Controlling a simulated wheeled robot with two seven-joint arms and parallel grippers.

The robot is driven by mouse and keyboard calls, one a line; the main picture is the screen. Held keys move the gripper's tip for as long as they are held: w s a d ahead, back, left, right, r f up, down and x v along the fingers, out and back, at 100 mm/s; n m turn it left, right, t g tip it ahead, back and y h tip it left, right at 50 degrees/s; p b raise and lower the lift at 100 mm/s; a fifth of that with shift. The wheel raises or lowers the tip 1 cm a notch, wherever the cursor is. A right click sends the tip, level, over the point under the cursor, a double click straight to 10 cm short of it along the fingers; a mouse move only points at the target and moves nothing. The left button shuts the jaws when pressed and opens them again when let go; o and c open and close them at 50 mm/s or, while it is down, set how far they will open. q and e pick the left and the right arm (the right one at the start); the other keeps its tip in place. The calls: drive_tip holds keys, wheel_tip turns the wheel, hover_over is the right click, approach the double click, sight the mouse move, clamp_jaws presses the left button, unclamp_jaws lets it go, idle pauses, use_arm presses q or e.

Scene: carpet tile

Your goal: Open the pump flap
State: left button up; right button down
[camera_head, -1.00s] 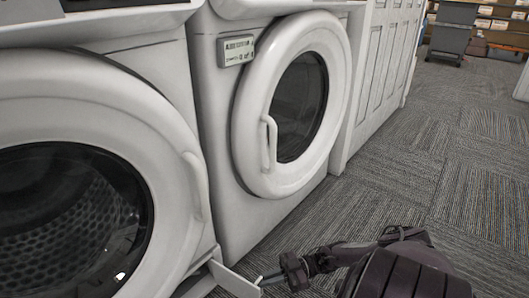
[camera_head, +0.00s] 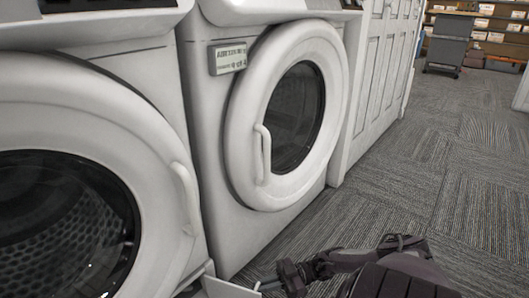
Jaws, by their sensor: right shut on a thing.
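The pump flap (camera_head: 226,289) is a small white panel at the bottom edge of the view, low at the front right corner of the left washing machine (camera_head: 110,62). It stands out from the machine at an angle, and its lower part is cut off by the frame. My right gripper (camera_head: 262,285) comes in from the lower right, with its thin fingers shut on the outer edge of the flap. The exact contact is small and partly cut off. My left gripper does not show.
The left machine's round door (camera_head: 150,120) is shut, with a white handle. A second white machine (camera_head: 202,140) stands beside it, its round door also shut. Striped grey carpet (camera_head: 400,190) lies open to the right. A grey cart (camera_head: 450,42) and shelves stand far back.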

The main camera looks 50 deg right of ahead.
drive_tip(key=c, duration=1.5)
unclamp_jaws()
drive_tip(key=shift+w+r, duration=0.2)
drive_tip(key=shift+w, duration=0.4)
drive_tip(key=shift+v, duration=3.95)
